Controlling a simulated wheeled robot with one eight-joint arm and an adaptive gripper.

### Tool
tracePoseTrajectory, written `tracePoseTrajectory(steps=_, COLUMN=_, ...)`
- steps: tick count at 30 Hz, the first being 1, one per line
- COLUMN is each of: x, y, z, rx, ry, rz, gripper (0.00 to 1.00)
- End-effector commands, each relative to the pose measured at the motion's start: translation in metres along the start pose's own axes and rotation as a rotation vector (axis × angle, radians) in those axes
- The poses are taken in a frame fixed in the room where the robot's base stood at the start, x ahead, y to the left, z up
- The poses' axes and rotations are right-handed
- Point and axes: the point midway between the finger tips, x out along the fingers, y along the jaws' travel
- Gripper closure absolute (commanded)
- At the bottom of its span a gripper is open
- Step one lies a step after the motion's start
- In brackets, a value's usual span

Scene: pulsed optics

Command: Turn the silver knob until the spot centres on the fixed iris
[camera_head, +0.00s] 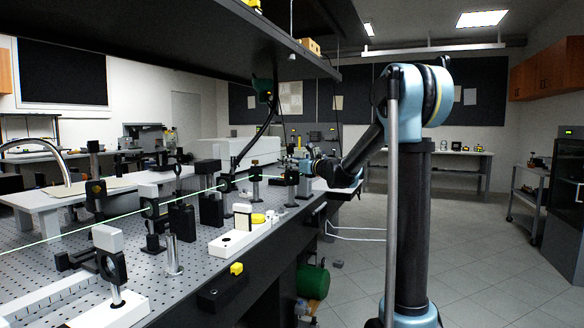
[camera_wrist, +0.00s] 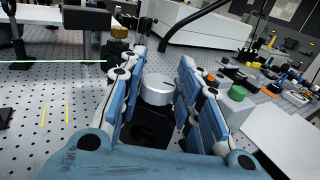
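A silver knob (camera_wrist: 158,90), a short pale cylinder, shows in the wrist view between the two blue-padded fingers of my gripper (camera_wrist: 164,66). The fingers stand apart on its left and right, with a visible gap at the right; contact on the left cannot be told. In the head view my gripper (camera_head: 316,166) reaches in over the far right part of the optical table, small and partly hidden by mounts. The knob cannot be made out there. A green beam (camera_head: 108,217) runs along the table. I cannot tell which mount is the fixed iris, and no spot is clearly visible.
The perforated optical table (camera_head: 200,262) carries several posts and mounts close to my gripper. A brass-coloured piece (camera_wrist: 120,46) stands beyond the left finger. Green and orange-topped parts (camera_wrist: 238,93) stand right of the fingers. A dark shelf (camera_head: 190,35) overhangs the table.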

Motion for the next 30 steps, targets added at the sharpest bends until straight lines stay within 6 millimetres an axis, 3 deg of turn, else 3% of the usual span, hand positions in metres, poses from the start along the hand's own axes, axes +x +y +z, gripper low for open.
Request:
tracePoseTrajectory(steps=3, x=-0.0002, y=-0.0003, z=0.0000, rx=0.000, ry=0.000, rz=-0.001, gripper=0.98)
tracePoseTrajectory(steps=30, x=0.0000, y=-0.0024, z=0.0003, rx=0.000, ry=0.000, rz=0.039, gripper=0.98)
